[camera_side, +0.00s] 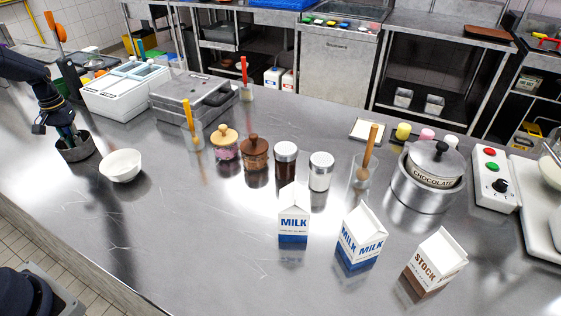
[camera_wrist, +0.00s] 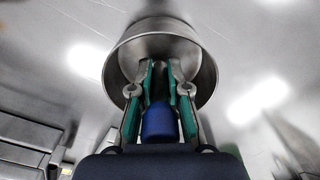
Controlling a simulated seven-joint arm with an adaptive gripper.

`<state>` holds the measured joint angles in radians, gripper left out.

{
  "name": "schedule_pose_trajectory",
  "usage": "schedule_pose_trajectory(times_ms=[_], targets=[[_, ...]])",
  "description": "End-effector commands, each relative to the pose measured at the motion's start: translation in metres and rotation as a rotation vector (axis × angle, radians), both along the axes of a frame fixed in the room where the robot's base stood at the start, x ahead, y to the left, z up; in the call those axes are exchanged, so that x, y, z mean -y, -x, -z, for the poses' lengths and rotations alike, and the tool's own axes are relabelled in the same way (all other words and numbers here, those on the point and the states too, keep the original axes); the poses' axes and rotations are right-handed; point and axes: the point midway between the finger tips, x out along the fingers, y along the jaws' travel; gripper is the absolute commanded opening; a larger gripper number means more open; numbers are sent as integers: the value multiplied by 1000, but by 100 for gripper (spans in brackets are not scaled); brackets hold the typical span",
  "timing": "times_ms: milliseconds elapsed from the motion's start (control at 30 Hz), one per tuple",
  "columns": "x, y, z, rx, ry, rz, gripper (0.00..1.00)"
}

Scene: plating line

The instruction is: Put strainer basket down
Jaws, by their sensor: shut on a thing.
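The strainer basket (camera_side: 76,152) is a round, dark metal vessel at the left of the steel counter in the side view. It looks upright, at or very near the counter surface; I cannot tell whether its bottom touches. My gripper (camera_side: 68,134) comes down from the upper left, with its fingers at the basket's open top. In the wrist view the basket (camera_wrist: 204,62) fills the upper middle, and the green-padded fingers of my gripper (camera_wrist: 159,68) reach into its outline, shut on it. A blue rounded part (camera_wrist: 160,122) shows between the fingers. The exact grip point is hard to see.
A white bowl (camera_side: 121,166) stands close right of the basket. A white container box (camera_side: 124,92) and a grey metal box (camera_side: 192,96) stand behind. Jars, milk cartons (camera_side: 293,215) and a chocolate pot (camera_side: 428,190) stand farther right. The counter's front left is bare.

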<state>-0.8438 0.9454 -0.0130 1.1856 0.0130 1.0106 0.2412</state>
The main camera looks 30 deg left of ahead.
Motion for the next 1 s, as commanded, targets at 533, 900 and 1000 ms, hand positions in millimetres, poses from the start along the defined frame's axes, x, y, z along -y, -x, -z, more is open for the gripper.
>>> schedule_pose_trajectory(times_ms=[533,900,1000], targets=[[0,0,2,0,0,0,41],[-1,0,-11,2,-2,0,41],[-1,-1,-31,4,-4,0,41]])
